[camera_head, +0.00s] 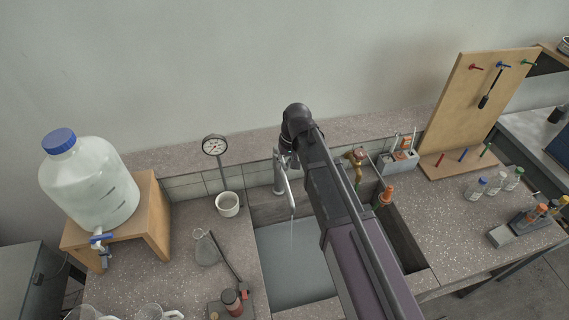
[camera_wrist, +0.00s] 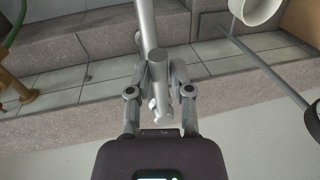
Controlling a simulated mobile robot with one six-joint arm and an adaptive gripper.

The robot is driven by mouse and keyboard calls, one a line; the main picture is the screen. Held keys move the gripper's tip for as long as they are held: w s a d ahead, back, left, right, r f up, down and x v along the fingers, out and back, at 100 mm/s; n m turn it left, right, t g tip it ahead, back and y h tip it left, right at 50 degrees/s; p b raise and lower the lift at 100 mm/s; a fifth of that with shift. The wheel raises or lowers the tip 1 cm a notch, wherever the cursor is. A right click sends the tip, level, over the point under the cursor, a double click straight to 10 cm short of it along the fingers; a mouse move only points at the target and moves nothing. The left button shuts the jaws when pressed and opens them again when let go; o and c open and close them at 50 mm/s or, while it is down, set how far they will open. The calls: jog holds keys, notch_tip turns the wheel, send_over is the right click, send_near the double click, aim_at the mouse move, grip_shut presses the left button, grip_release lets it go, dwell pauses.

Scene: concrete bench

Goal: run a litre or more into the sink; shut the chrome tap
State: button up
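The chrome tap (camera_head: 279,172) stands at the back edge of the sink (camera_head: 256,236), with its spout over the basin. A thin pale stream (camera_head: 291,232) hangs below the spout. Grey-blue water (camera_head: 290,268) covers the visible sink floor. In the wrist view, the chrome tap (camera_wrist: 147,28) runs down from the top edge and its rounded end lies between my fingers. My gripper (camera_wrist: 162,72) is closed in on it from both sides and looks shut on it. In the head view my arm hides the gripper's fingertips and part of the sink.
A brass tap (camera_head: 356,157) with a green hose stands right of my arm. A dial gauge (camera_head: 214,145), white cup (camera_head: 228,204) and flask (camera_head: 206,249) stand left of the sink. A large carboy (camera_head: 90,185) sits on a wooden stand. A pegboard (camera_head: 478,100) and bottles are right.

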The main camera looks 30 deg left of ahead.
grip_shut()
jog(key=shift+s+d+f+t+b, duration=0.1)
jog(key=shift+d+f+t+b, duration=0.05)
jog(key=shift+f+t+b, duration=0.2)
jog(key=o, duration=0.6)
grip_release()
jog(key=shift+o, duration=0.2)
jog(key=shift+r, duration=0.15)
